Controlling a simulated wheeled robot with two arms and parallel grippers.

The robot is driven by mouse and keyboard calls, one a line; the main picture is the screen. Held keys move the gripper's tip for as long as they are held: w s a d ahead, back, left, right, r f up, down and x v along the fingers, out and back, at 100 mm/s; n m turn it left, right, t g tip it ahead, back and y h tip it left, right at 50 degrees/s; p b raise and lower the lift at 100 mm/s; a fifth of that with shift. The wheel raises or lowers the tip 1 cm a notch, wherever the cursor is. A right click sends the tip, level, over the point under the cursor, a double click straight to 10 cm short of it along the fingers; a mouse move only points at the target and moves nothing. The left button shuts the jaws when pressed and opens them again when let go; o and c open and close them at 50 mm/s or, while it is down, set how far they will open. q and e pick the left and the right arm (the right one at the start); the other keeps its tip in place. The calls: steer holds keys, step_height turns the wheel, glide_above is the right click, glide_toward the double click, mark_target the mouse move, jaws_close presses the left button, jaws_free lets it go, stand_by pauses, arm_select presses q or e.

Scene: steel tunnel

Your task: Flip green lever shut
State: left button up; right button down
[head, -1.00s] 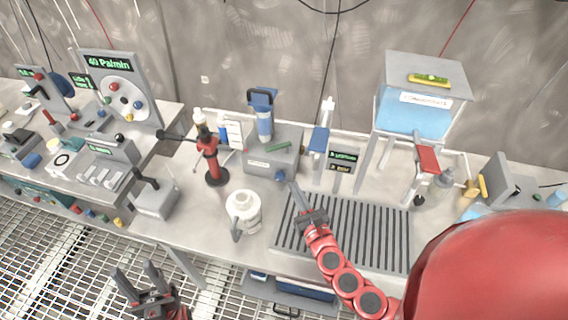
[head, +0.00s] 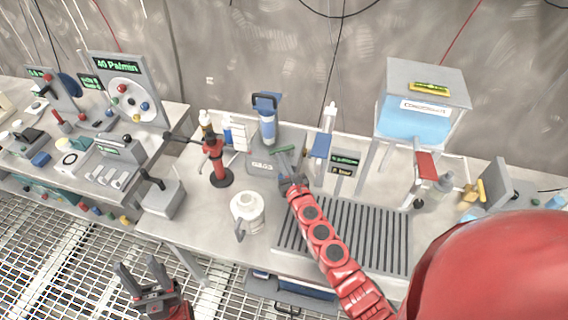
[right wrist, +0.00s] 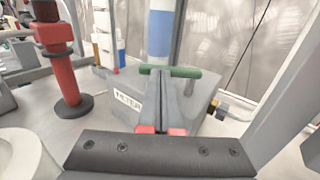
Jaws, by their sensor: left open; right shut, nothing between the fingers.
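The green lever (head: 284,149) is a short green bar on top of a grey box (head: 262,166) at the back of the bench. In the right wrist view the green lever (right wrist: 184,72) lies crosswise, and the box carries a label reading FILTER. My right gripper (head: 287,168) is shut and empty at the front right of the box. In the right wrist view my right gripper's fingers (right wrist: 162,62) overlap the middle of the lever; I cannot tell whether they touch it. My left gripper (head: 141,268) is open and empty, low at left, over the grated floor.
A blue cylinder (head: 268,128) stands behind the lever. A red stand (head: 216,160) and a white jug (head: 247,212) are to the left. A slotted drain tray (head: 345,233) lies under my right arm. Signs (head: 343,163) and a blue tank (head: 414,120) stand to the right.

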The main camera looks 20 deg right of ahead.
mark_target(274, 152)
steer(key=shift+a, duration=0.1)
stand_by(0.3)
steer(key=shift+w+m+h, duration=0.15)
steer(key=shift+m+h, duration=0.15)
steer(key=shift+h, duration=0.2)
steer(key=shift+w+a+m+h, duration=0.15)
steer(key=shift+m+h, duration=0.15)
steer(key=shift+h, duration=0.2)
steer(key=shift+w+a+m+g+h, duration=0.3)
steer(key=shift+w+m+h, duration=0.45)
steer(key=shift+h, duration=0.45)
steer(key=shift+w+a+m+g+h, duration=0.25)
steer(key=shift+w+m+h, duration=0.3)
steer(key=shift+m+h, duration=0.5)
steer(key=shift+w, duration=0.1)
